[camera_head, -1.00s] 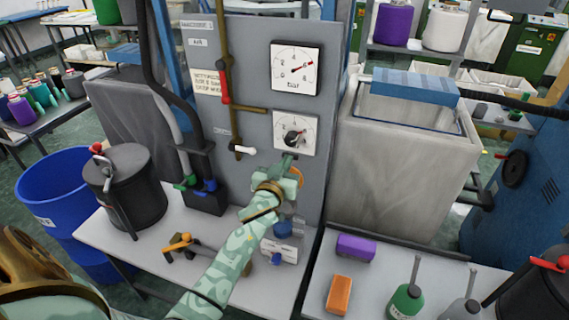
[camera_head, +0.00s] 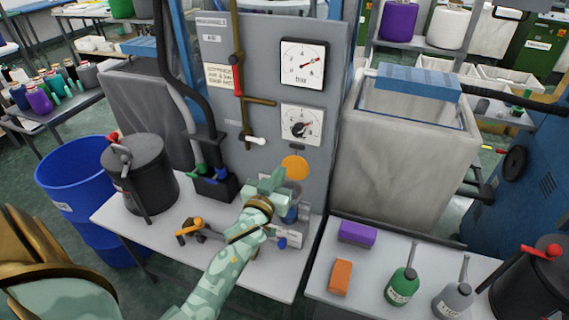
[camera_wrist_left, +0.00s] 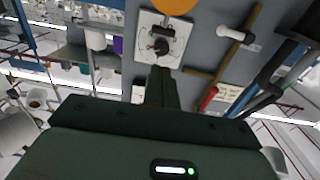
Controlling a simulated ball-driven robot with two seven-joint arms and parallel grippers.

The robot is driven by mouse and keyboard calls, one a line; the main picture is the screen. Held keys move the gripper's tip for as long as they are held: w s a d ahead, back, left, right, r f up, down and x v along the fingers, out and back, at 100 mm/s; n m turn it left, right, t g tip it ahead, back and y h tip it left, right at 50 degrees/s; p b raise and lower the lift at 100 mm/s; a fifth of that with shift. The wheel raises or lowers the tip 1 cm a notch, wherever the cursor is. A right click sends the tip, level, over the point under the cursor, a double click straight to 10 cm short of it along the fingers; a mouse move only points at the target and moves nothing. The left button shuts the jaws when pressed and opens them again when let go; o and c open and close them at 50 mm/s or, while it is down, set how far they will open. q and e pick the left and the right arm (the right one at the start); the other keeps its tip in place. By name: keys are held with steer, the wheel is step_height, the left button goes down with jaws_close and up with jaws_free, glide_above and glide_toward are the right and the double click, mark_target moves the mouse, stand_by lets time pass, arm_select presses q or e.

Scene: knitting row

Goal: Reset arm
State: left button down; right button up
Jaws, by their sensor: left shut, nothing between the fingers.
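My left gripper (camera_head: 272,181) is in front of the grey panel (camera_head: 225,130), below the dial with the black knob (camera_head: 300,126). Its fingers are shut with nothing between them. In the left wrist view the shut fingers (camera_wrist_left: 161,82) point toward the panel, and the knob dial (camera_wrist_left: 160,44) shows just beyond their tips. An orange disc (camera_head: 294,167) on the panel is just above and right of the gripper in the head view. The gauge marked bar (camera_head: 304,64) is higher up. My right gripper is not in view.
A white table (camera_head: 265,280) under my arm holds a dark lidded pot (camera_head: 142,178) and an orange-handled valve piece (camera_head: 192,229). On the right table are a purple block (camera_head: 357,233), an orange block (camera_head: 340,277) and bottles (camera_head: 402,287). A blue barrel (camera_head: 75,180) stands left.

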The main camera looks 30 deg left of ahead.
arm_select(q)
steer(key=s+d+f+m+g+h, duration=0.1)
steer(key=s+d+f+g, duration=0.3)
steer(key=f, duration=0.6)
steer(key=s+d+f+m+g+h, duration=0.15)
steer(key=s+f, duration=0.35)
steer(key=f, duration=0.6)
steer(key=s+d+f+m+g+h, duration=0.1)
steer(key=s+d+f+m+g, duration=0.3)
steer(key=f, duration=0.6)
steer(key=s+f+g, duration=0.2)
steer(key=s+f, duration=0.4)
steer(key=s, duration=0.5)
steer(key=s+a+f+g+b, duration=0.1)
steer(key=s+f+g, duration=0.2)
steer(key=s, duration=0.9)
steer(key=s+f+g+b, duration=0.1)
steer(key=s+f+g, duration=0.1)
steer(key=s+f, duration=0.7)
steer(key=s, duration=0.3)
steer(key=shift+s+a, duration=0.15)
steer(key=shift+a, duration=0.25)
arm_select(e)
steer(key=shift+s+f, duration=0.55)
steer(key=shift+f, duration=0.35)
arm_select(q)
steer(key=shift+h, duration=0.25)
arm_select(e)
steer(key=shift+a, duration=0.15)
